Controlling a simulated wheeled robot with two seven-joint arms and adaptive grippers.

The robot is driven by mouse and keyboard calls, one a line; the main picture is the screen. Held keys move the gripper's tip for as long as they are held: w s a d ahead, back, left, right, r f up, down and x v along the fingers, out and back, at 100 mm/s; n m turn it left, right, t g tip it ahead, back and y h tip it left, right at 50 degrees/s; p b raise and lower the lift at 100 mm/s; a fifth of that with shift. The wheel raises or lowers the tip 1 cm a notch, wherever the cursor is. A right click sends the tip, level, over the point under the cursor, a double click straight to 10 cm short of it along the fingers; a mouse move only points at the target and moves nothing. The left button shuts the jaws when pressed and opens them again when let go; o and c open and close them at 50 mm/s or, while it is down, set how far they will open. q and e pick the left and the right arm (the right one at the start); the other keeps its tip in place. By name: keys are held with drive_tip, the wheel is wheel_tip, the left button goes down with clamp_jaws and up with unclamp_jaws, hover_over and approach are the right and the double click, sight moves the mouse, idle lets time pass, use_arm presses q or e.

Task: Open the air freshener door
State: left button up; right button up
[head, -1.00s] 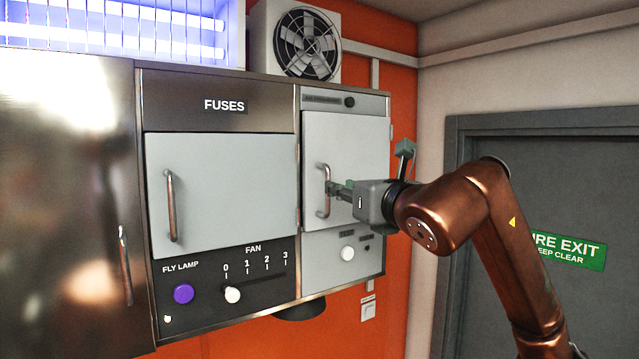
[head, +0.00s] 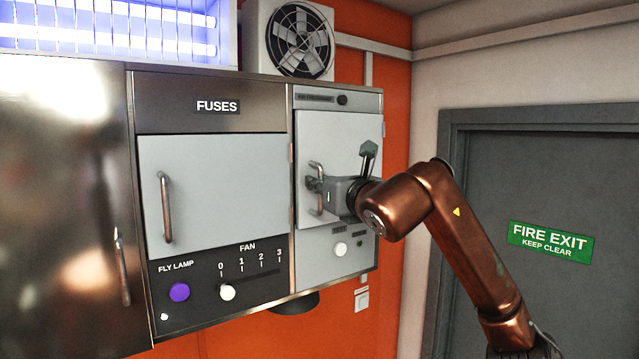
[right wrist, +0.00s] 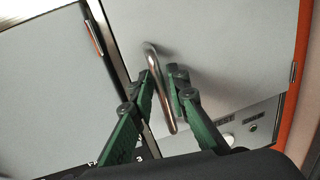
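The air freshener door (head: 345,140) is the light grey panel on the right of the wall cabinet; it looks closed. Its label above is too blurred to read well. The door has a vertical metal handle (head: 318,205) near its left edge, also seen in the right wrist view (right wrist: 164,105). My right gripper (head: 312,184) is at this handle. In the right wrist view its green fingers (right wrist: 161,72) stand on either side of the bar, with a small gap on the right side. My left gripper is not in view.
The fuses door (head: 212,185) is just left, with its own handle (head: 165,207). Below are a purple fly lamp button (head: 179,292) and fan slider (head: 228,292). A white knob (head: 340,249) sits under the air freshener door. A fire exit door (head: 560,170) is at right.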

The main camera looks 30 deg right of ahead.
drive_tip(key=shift+s, duration=0.1)
clamp_jaws()
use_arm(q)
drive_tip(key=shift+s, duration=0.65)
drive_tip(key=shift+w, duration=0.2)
use_arm(e)
drive_tip(key=shift+r, duration=0.1)
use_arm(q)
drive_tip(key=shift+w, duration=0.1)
use_arm(e)
drive_tip(key=shift+s, duration=0.1)
